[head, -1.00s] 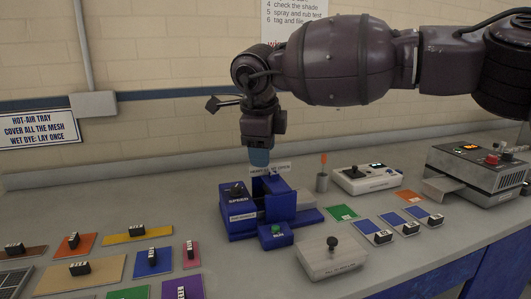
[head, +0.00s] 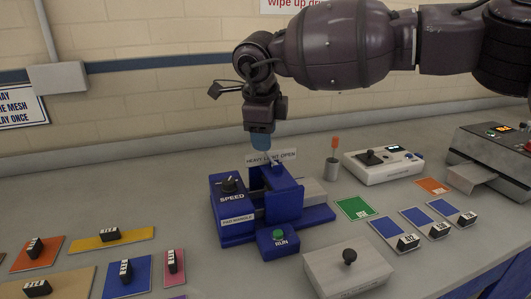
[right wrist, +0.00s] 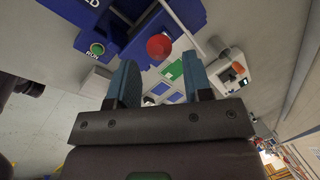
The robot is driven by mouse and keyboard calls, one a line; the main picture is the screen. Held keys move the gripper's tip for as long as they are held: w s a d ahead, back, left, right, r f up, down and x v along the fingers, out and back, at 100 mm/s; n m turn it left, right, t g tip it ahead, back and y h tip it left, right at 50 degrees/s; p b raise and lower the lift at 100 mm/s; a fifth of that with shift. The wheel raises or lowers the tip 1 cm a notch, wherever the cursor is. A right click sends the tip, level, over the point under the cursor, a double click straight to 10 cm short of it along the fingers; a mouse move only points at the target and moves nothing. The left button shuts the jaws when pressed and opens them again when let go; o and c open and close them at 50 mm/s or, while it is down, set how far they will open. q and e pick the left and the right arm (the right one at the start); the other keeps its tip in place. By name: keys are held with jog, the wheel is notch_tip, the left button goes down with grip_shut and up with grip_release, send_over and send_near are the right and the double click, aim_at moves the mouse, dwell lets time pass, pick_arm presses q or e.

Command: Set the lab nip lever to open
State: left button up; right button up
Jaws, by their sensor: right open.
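The blue lab nip machine (head: 235,228) stands on the grey table in the head view. It has a black SPEED knob (head: 230,186), a green RUN button (head: 278,234) and a plate (head: 271,157) lettered HEAVY, LIGHT, OPEN. My right gripper (head: 261,142) points down just above this plate, over the machine's back. In the right wrist view its two blue fingers (right wrist: 160,80) are apart with nothing gripped. A red ball knob (right wrist: 158,46), apparently the nip lever's end, shows between and beyond the fingertips; I cannot tell the lever's setting. My left gripper is out of view.
A grey box with a black knob (head: 348,273) stands in front. A white joystick device (head: 384,165) and a cup (head: 332,168) holding an orange-tipped stick are at right. Coloured cards with labelled black blocks lie on both sides. A grey control machine (head: 495,155) stands far right.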

aim_at(268, 155)
jog(key=b+x, duration=0.1)
jog(key=x, duration=0.4)
jog(key=shift+w+f, duration=0.1)
jog(key=shift+f, duration=0.15)
grip_shut()
